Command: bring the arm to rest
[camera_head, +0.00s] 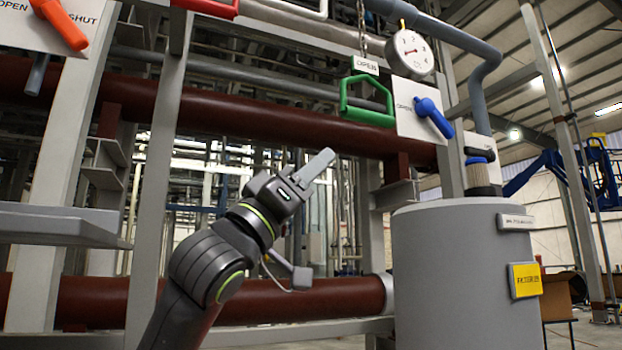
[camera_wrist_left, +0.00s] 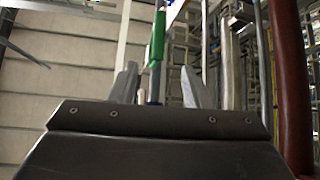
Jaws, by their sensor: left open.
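My left gripper (camera_head: 316,168) is raised in front of the pipe frame in the head view, its fingers pointing up and to the right. In the left wrist view its two fingers (camera_wrist_left: 158,85) stand apart with nothing held between them. The green handle (camera_head: 367,103) is above and to the right of the fingertips, apart from them in the head view. A green bar (camera_wrist_left: 157,38), likely the same handle, shows beyond the fingers in the wrist view. My right gripper is in neither view.
A grey tank (camera_head: 465,270) with a yellow label stands at the right. A blue lever (camera_head: 433,117) and a gauge (camera_head: 411,53) are above it. An orange lever (camera_head: 62,25) is at upper left. Dark red pipes (camera_head: 240,122) cross behind my arm. A grey shelf (camera_head: 60,224) juts out at left.

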